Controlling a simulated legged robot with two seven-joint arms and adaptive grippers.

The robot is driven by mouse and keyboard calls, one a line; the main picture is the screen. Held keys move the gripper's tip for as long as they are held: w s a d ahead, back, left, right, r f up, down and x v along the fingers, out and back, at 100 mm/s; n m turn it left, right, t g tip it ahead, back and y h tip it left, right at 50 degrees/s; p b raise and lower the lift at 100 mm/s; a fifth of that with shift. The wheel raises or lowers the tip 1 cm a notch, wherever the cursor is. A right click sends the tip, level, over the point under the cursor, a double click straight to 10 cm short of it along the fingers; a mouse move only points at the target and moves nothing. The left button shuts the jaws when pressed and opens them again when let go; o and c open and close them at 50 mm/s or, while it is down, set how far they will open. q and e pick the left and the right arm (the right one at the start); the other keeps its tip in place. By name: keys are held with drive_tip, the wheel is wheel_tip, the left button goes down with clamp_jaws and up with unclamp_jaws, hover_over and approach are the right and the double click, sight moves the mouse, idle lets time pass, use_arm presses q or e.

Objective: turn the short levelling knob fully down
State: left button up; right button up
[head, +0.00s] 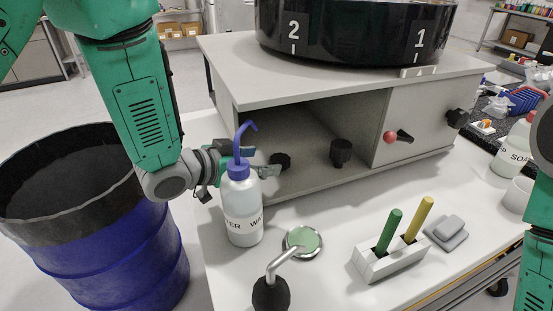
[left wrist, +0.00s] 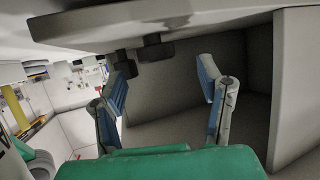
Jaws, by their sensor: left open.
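Two black knobs show in the open bay of the grey fixture (head: 240,84): a left one (head: 281,161) and a right one (head: 341,151). I cannot tell for sure which is the short levelling knob. My left gripper (head: 268,168) is close to the left knob, partly hidden behind a bottle. In the left wrist view my left gripper (left wrist: 165,88) is open, its blue-padded fingers apart with nothing between the tips. A nearer knob (left wrist: 155,47) and a farther knob (left wrist: 125,64) show beyond the fingers, under a pale panel. My right gripper is not in view.
A water bottle (head: 243,208) stands right in front of my left gripper. A round mirror (head: 304,241) on a bent rod and a white block (head: 388,260) with green and yellow pegs stand nearer. A blue drum (head: 125,255) is left. The fixture's right panel has a red-balled lever (head: 391,137).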

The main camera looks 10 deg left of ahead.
sight(279, 159)
use_arm(q)
drive_tip(key=x, duration=0.4)
drive_tip(key=shift+w+d, duration=0.1)
drive_tip(key=shift+d, duration=0.4)
drive_tip(key=shift+w+d, duration=0.1)
drive_tip(key=shift+d, duration=0.25)
drive_tip(key=shift+a+f, duration=0.1)
drive_tip(key=shift+a, duration=0.15)
drive_tip(key=shift+c, duration=0.8)
drive_tip(key=shift+a, duration=0.3)
drive_tip(key=c, duration=1)
drive_tip(key=shift+d, duration=0.1)
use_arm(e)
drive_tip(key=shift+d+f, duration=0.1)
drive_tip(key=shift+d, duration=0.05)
use_arm(q)
drive_tip(key=shift+d, duration=0.1)
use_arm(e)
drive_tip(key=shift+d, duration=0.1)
